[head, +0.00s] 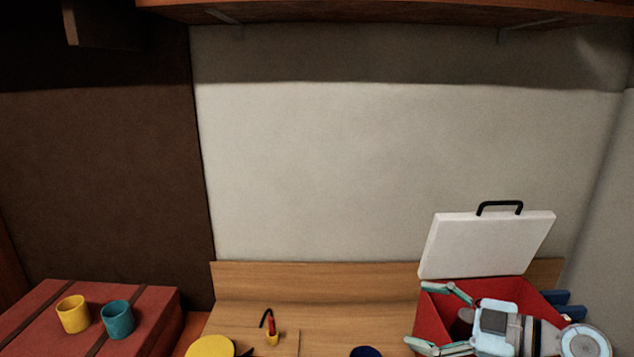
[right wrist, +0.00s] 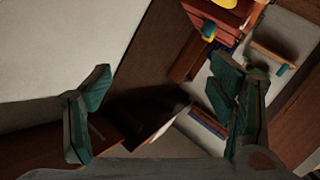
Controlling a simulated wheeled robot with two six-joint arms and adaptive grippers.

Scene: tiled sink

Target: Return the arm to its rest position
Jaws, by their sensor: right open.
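My right gripper (head: 418,315) is open and empty in the head view. It points left, in front of or over the red box (head: 534,290) at the lower right. Its spread fingers also show in the right wrist view (right wrist: 160,88), with nothing between them. My right arm hides part of the red box, so I cannot tell what is inside. The box's white lid (head: 490,243) stands open with its black handle (head: 500,206) on top. My left gripper is not in view.
A yellow cup (head: 73,314) and a teal cup (head: 118,320) stand on a red surface (head: 50,295) at the left. A shelf (head: 380,12) runs above.

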